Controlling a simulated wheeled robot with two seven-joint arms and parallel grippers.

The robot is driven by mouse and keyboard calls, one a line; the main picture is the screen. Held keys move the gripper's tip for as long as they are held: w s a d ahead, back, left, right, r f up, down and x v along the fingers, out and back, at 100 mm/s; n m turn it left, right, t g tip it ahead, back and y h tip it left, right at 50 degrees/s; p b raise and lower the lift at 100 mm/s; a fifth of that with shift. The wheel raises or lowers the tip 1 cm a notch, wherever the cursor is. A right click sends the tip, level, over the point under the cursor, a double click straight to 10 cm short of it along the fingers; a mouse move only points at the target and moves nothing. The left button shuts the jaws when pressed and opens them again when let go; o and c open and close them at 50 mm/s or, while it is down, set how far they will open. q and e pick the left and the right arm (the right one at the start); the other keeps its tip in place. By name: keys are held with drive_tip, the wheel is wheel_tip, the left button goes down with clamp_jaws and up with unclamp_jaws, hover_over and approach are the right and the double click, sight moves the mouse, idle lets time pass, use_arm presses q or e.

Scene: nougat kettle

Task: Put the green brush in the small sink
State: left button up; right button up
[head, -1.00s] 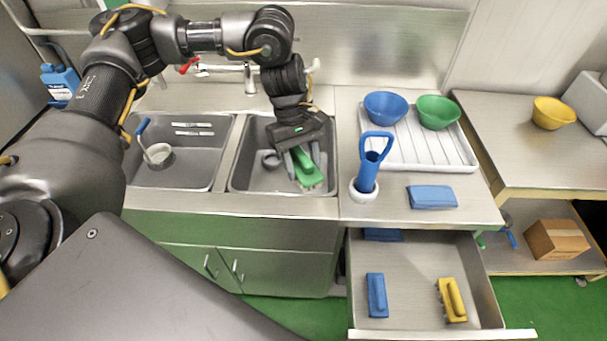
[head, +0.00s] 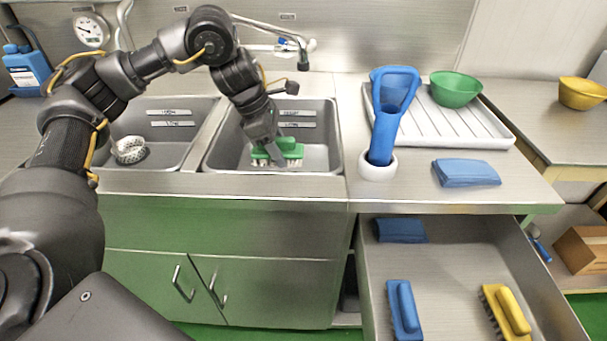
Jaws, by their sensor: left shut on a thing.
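The green brush (head: 288,147) is inside the right-hand basin (head: 330,163), low down, with its pale bristles facing down. I cannot tell whether the bristles touch the basin floor. My left gripper (head: 270,152) reaches into this basin from above and is shut on the green brush. The left-hand basin (head: 165,155) lies beside it, past a narrow steel divider. My right gripper is not in view.
A faucet (head: 301,55) rises behind the basins. A strainer (head: 129,150) sits in the left basin. Right of the basins are a blue tool in a white holder (head: 378,168), a blue cloth (head: 466,173) and a white drainboard (head: 490,128). An open drawer (head: 450,270) holds a blue brush (head: 404,310) and a yellow brush (head: 507,314).

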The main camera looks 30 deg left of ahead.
use_arm(q)
drive_tip(key=w+f, duration=0.4)
drive_tip(key=w, duration=0.6)
hover_over(309, 168)
drive_tip(key=s+a, duration=0.1)
drive_tip(key=s, duration=0.1)
drive_tip(key=f, duration=0.4)
drive_tip(key=shift+w+a+f, duration=0.1)
drive_tip(key=shift+w+f, duration=0.1)
drive_tip(key=shift+f, duration=0.15)
drive_tip(key=shift+w+f, duration=0.6)
drive_tip(key=shift+f, duration=0.1)
wheel_tip(309, 168, down, 2)
drive_tip(key=shift+f, duration=0.45)
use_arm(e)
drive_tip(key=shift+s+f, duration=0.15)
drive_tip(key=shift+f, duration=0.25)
use_arm(q)
drive_tip(key=shift+f, duration=0.2)
drive_tip(key=o, duration=1)
drive_tip(key=shift+c, duration=0.2)
